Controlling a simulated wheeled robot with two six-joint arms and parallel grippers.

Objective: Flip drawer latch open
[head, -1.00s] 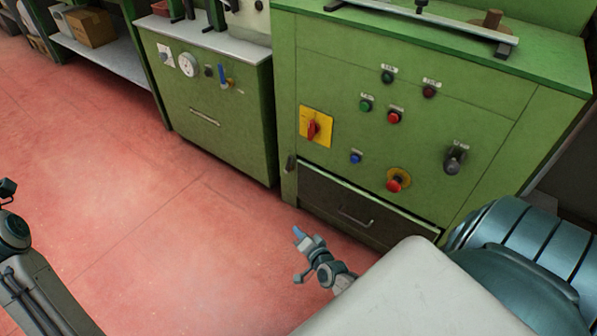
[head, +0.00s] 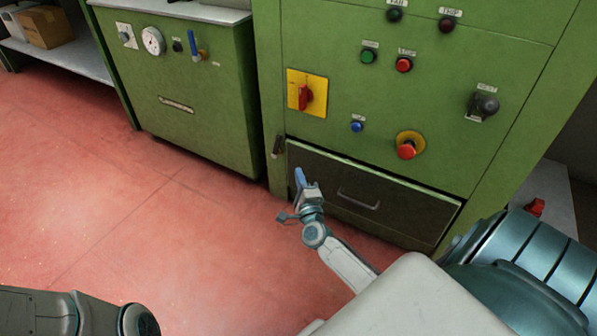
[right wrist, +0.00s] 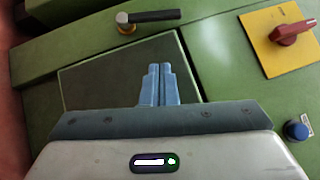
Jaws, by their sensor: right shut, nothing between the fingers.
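The drawer latch (head: 277,146) is a small dark handle, roughly upright on the green cabinet frame, just left of the drawer's upper left corner. In the right wrist view, the latch (right wrist: 155,16) is a dark bar with a silver round end, beyond the fingertips. The drawer (head: 400,197) has a dark front and a bar handle; it looks closed. My right gripper (head: 299,175) is shut and empty, in front of the drawer's left part and below the latch. Its blue fingers (right wrist: 160,70) show together, apart from the latch. My left gripper is out of view.
Above the drawer are a yellow plate with a red rotary switch (head: 306,94), a blue button (head: 357,126) and a red emergency button (head: 407,148). A smaller green cabinet (head: 190,95) stands to the left. The red floor (head: 130,215) is clear.

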